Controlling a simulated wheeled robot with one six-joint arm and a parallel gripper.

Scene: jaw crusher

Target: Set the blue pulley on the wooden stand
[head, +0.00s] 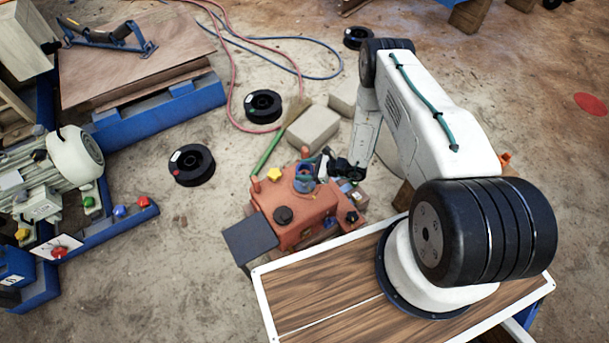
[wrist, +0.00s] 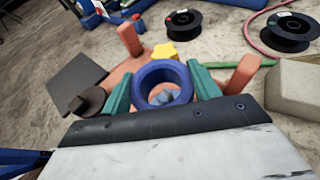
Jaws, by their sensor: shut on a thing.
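The blue pulley (wrist: 146,78) is a thick ring between the two green fingers of my gripper (wrist: 162,86), which is shut on it. A grey rounded tip shows inside the ring. In the head view the pulley (head: 304,184) is over the top of the orange housing (head: 302,214), partly covered by my gripper (head: 314,174). I cannot tell whether it touches the housing. A low stack of wooden boards (head: 140,62) on a blue frame is at the upper left; I cannot tell whether it is the wooden stand.
The housing carries a yellow star knob (head: 273,175), a dark round knob (head: 283,215) and orange posts. Grey blocks (head: 313,127) lie behind it. Black spools (head: 191,164) and red and blue hoses lie on the floor. A white-and-green motor (head: 74,152) stands at left.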

